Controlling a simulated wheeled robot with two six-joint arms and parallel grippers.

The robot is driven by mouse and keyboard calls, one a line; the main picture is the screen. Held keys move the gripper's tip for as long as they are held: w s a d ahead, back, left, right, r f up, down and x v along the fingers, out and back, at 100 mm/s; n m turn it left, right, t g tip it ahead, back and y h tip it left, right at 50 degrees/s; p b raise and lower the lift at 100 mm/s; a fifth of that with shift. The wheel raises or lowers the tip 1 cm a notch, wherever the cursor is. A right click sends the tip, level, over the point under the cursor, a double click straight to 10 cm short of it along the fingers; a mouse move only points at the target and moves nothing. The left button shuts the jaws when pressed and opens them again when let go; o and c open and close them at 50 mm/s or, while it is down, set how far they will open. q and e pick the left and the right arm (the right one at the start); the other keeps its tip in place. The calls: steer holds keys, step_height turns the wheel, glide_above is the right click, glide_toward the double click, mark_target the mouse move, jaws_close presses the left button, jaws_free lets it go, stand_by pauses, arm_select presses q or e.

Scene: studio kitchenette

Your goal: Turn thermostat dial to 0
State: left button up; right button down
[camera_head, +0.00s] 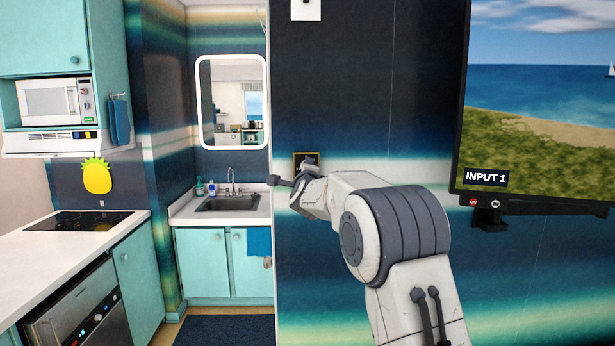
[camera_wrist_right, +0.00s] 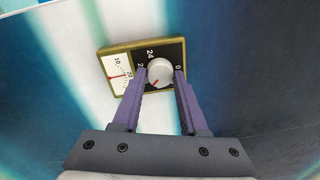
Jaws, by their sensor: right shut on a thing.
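The thermostat (camera_head: 300,157) is a small brass-framed panel on the dark striped wall, mostly hidden behind my right gripper (camera_head: 308,164) in the head view. In the right wrist view, the thermostat (camera_wrist_right: 109,80) has a white gauge on the left and a black face. Its round light-grey dial (camera_wrist_right: 160,71) has a red mark pointing to the lower left; a 0 is printed to the right of the dial and 24 above it. My right gripper (camera_wrist_right: 161,76) is shut on the dial, one finger on each side. My left gripper is not in view.
A wall-mounted screen (camera_head: 540,110) hangs to the right of my right arm. A sink (camera_head: 226,203) and mirror (camera_head: 232,105) are in the alcove at the left. A counter with a cooktop (camera_head: 85,221) is at the far left.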

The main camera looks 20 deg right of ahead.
steer(key=shift+d+n+g+y+p, duration=0.1)
steer(key=shift+n+y+p, duration=0.6)
steer(key=shift+n, duration=4.05)
steer(key=shift+a+n+g+y+p, duration=0.1)
steer(key=shift+n+p, duration=1.25)
steer(key=shift+n, duration=3.35)
steer(key=shift+d+n+g+y+p, duration=0.2)
steer(key=shift+n+p, duration=0.85)
steer(key=shift+n, duration=3.7)
steer(key=shift+a, duration=0.1)
steer(key=shift+c, duration=2.2)
jaws_free()
